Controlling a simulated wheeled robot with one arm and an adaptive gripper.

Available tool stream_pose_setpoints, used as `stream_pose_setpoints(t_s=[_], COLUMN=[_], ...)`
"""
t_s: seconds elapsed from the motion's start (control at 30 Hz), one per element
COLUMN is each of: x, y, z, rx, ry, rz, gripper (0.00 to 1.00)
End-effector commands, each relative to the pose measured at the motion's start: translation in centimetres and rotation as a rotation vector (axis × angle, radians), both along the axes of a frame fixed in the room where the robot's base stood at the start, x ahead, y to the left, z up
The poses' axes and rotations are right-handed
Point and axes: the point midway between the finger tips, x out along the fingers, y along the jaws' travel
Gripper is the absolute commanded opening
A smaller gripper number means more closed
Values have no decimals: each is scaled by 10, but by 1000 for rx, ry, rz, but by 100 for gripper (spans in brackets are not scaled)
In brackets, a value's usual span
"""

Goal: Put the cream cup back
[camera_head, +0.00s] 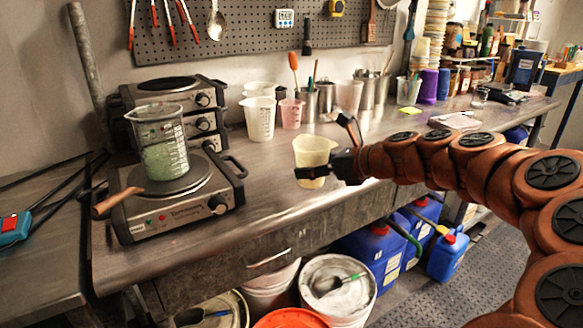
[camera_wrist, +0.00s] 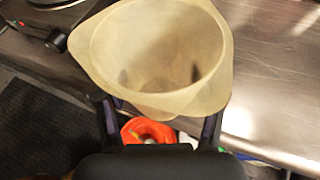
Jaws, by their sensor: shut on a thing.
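The cream cup (camera_head: 313,152) is a pale yellowish beaker with a pouring lip. My gripper (camera_head: 312,173) is shut on its lower part and holds it upright near the front edge of the steel bench (camera_head: 260,190). In the wrist view the cream cup (camera_wrist: 160,50) is seen from above, mouth open, and looks empty apart from dark patches inside. The dark fingers of my gripper (camera_wrist: 158,118) lie on both sides of it. Whether its base touches the bench cannot be told.
White cups (camera_head: 260,117), a pink cup (camera_head: 291,112) and metal canisters (camera_head: 325,97) stand along the back. A glass beaker (camera_head: 163,145) stands on a hot plate (camera_head: 175,200) at left. Buckets (camera_head: 338,285) and blue jugs (camera_head: 375,250) are below. Bench space left of the cup is clear.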

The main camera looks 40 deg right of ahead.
Motion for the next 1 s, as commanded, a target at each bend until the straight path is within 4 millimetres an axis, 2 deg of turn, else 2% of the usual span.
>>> stream_pose_setpoints(t_s=[0.7,0.83,1.0], x=[111,127,137], y=[-37,-42,-46], z=[-12,-13,-14], rx=[1,1,0], ry=[1,1,1], rz=[3,6,4], gripper=[23,23,23])
